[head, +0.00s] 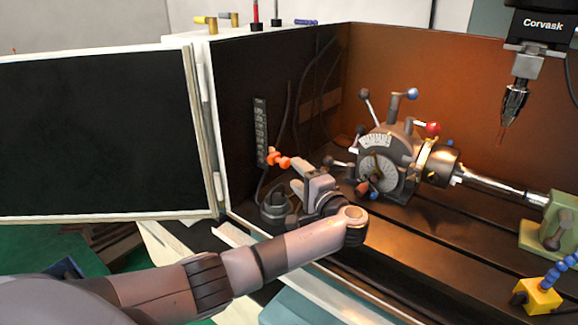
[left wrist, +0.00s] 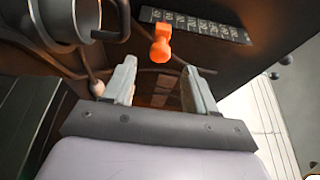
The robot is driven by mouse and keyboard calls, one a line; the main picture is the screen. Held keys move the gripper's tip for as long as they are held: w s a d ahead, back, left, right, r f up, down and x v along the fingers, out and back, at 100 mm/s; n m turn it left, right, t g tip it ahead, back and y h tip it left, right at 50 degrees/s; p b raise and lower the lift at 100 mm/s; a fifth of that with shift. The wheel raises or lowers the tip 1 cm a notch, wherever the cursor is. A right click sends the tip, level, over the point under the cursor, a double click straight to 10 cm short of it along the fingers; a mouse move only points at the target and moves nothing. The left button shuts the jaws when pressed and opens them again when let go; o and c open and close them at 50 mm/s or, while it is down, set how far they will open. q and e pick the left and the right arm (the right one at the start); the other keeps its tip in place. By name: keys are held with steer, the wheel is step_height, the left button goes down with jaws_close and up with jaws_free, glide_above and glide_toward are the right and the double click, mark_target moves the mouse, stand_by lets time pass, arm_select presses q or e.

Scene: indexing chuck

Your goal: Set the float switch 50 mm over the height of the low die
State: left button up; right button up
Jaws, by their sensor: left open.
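The float switch (head: 275,159) looks like a small orange piece beside a dark marked scale strip (head: 260,130) on the enclosure's left wall. In the left wrist view the orange float switch (left wrist: 161,42) sits just beyond my fingers, with the scale strip (left wrist: 195,25) behind it. My left gripper (head: 299,176) is open, its fingers pointing towards the float switch. In the left wrist view the gap of the left gripper (left wrist: 160,67) looks empty, and I cannot tell whether a finger touches the switch. I cannot pick out the low die. My right gripper is not in view.
The indexing chuck (head: 385,165) with several ball-ended levers stands right of my left gripper. A green tailstock (head: 550,228) and yellow block (head: 537,296) are at the right. A spindle (head: 515,100) hangs above. A dark cylindrical fitting (head: 275,205) stands below the scale.

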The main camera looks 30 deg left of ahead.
mark_target(287, 164)
arm_select(q)
steer(key=shift+x, duration=2.35)
steer(key=shift+c, duration=0.4)
jaws_close()
steer(key=shift+r+p, duration=0.65)
steer(key=shift+r, duration=0.45)
steer(key=shift+o, duration=0.4)
jaws_free()
steer(key=shift+f, duration=0.1)
steer(key=v, duration=0.7)
steer(key=shift+b, duration=0.3)
steer(key=shift+s+d, duration=0.1)
steer(key=shift+d, duration=0.1)
